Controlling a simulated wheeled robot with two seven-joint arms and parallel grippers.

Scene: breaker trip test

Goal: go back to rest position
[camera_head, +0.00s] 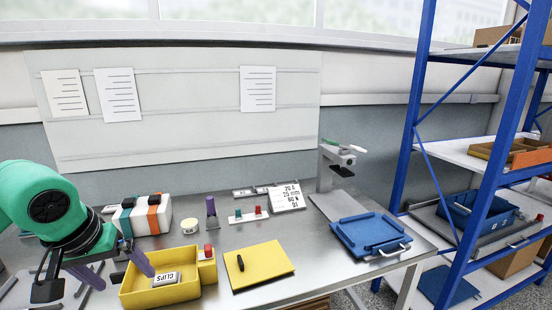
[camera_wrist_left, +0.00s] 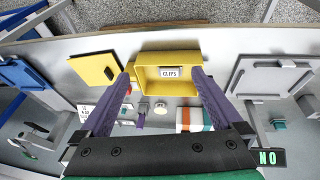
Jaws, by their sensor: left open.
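My left gripper (camera_head: 118,268) is at the lower left of the head view, at the end of a green arm. Its two purple fingers are spread apart with nothing between them. It is beside the left end of a yellow bin (camera_head: 160,296) that holds a box labelled CLIPS (camera_head: 166,280). In the left wrist view the open fingers (camera_wrist_left: 163,76) frame the yellow bin (camera_wrist_left: 196,63), which lies beyond them. Whether a finger touches the bin I cannot tell. My right gripper is not in view.
The metal bench (camera_head: 215,275) carries a yellow folder (camera_head: 265,267), a blue tray (camera_head: 370,232), a white-orange-teal case (camera_head: 146,217), a purple-topped item (camera_head: 211,211) and a grey clamp stand (camera_head: 326,175). A blue shelf rack (camera_head: 412,130) stands at the right. Bench space shows around the folder.

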